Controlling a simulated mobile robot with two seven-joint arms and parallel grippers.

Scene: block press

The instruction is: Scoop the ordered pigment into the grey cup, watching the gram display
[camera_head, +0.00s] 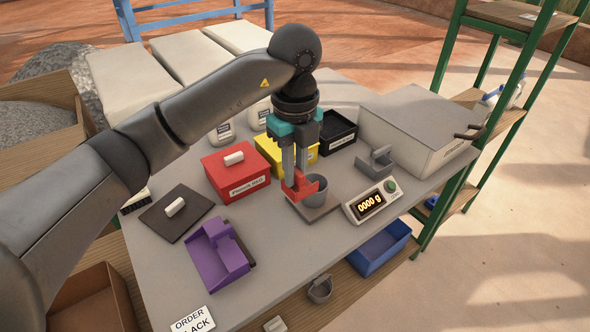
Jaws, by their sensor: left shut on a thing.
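My left gripper (295,170) reaches down over the middle of the table and is shut on a red scoop (299,188). The scoop is right beside the grey cup (314,192) and partly overlaps it; I cannot tell whether they touch or whether the scoop holds anything. The cup stands on the scale plate (318,212). The gram display (370,203) reads 0000 g. The order card (194,322) at the front edge reads BLACK. The black pigment box (350,139) stands open behind the cup. My right gripper is out of view.
A red lidded box (222,176) and a yellow box (268,151) stand left of the black one. A large pale box (410,135) fills the back right. The front middle is clear.

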